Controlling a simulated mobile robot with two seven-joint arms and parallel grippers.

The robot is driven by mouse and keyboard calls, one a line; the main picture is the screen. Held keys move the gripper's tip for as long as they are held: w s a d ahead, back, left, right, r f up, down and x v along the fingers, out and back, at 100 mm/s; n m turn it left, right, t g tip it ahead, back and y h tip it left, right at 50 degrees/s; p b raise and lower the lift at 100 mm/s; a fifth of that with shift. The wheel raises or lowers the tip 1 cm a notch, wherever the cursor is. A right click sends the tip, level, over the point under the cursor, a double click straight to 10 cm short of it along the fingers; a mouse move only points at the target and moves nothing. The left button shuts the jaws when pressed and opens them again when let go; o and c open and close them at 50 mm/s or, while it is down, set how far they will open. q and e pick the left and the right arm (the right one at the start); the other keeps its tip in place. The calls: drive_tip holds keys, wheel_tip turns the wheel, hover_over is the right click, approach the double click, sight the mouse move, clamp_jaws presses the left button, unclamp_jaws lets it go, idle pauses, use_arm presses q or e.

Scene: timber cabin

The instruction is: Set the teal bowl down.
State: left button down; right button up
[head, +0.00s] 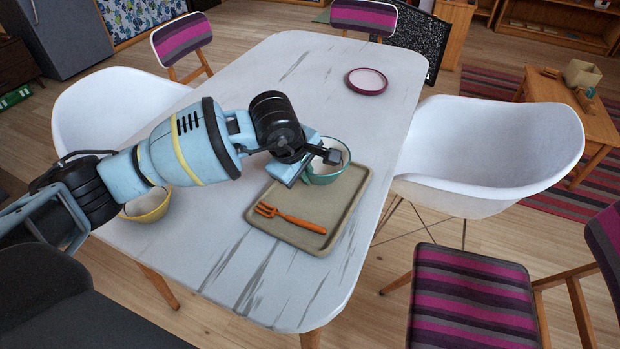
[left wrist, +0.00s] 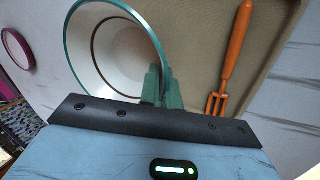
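The teal bowl (head: 331,178) is white inside and upright or nearly so, at the far end of the beige tray (head: 342,207) on the table. I cannot tell whether its base touches the tray. My left gripper (head: 322,157) is at the bowl's near left rim. In the left wrist view the green fingers (left wrist: 160,88) close together on the rim of the bowl (left wrist: 122,60), with the wall between them. The orange fork (head: 290,217) lies on the tray's near part, apart from the bowl; it also shows in the left wrist view (left wrist: 232,55). My right gripper is out of view.
The tray stands on a white, worn table (head: 235,255). A yellow bowl (head: 148,208) is on the left, partly behind my arm. A maroon-rimmed plate (head: 367,82) lies at the far end. White chairs (head: 487,150) and striped chairs (head: 470,295) surround the table. The table between plate and tray is clear.

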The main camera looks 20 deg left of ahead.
use_arm(q)
drive_tip(key=shift+w+d+f, duration=0.1)
drive_tip(key=shift+w, duration=0.9)
wheel_tip(320, 180, down, 4)
drive_tip(key=shift+r, duration=0.25)
drive_tip(key=shift+f, duration=0.15)
drive_tip(key=c, duration=1.6)
unclamp_jaws()
